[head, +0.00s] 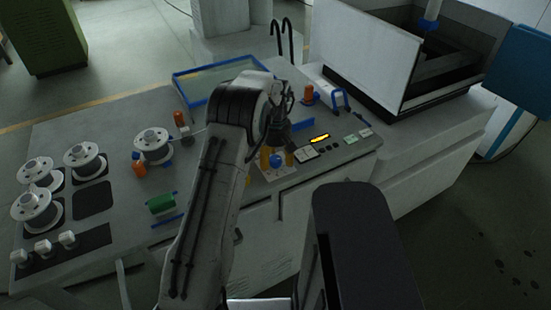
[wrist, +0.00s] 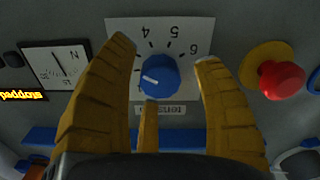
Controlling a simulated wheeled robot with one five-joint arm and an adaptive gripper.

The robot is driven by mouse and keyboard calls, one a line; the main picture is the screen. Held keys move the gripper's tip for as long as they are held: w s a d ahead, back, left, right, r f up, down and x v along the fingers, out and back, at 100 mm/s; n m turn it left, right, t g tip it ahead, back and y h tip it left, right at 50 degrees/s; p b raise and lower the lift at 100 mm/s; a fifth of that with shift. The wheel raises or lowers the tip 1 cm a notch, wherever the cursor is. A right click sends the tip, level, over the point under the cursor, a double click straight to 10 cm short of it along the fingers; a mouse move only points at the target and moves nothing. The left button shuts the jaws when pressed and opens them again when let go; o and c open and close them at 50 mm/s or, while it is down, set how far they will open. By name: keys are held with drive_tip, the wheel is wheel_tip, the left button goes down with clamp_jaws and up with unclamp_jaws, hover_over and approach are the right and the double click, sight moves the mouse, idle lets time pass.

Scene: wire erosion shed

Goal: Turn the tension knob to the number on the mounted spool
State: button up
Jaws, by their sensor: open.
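The blue tension knob (wrist: 158,74) sits on a white dial plate (wrist: 120,28), seen upside down in the wrist view. Its white pointer mark is toward the left of the picture. Upside-down numbers, including 4, 5 and 6, ring its far side; the fingers cover others. My gripper (wrist: 162,66) is open, with yellow fingers on both sides of the knob and a third below; contact is unclear. In the head view the knob (head: 276,161) shows between the fingers. A white spool (head: 153,140), apparently the mounted one, stands by orange posts; its number is unreadable.
A red button (wrist: 281,80) on a yellow base is right of the dial in the wrist view. A gauge (wrist: 57,68) and a lit "stopped" display (wrist: 22,96) are on the left. Several loose spools (head: 37,209) stand at the bench's left. A blue-rimmed tray (head: 200,72) lies behind my arm.

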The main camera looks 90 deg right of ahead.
drive_tip(key=c, duration=1.2)
drive_tip(key=shift+m, duration=0.4)
drive_tip(key=m+b, duration=0.1)
drive_tip(key=m, duration=0.3)
drive_tip(key=shift+a+f+m, duration=0.1)
drive_tip(key=shift+m, duration=0.3)
drive_tip(key=m, duration=1.2)
drive_tip(key=shift+m+b, duration=0.3)
drive_tip(key=m, duration=0.5)
drive_tip(key=shift+m, duration=0.3)
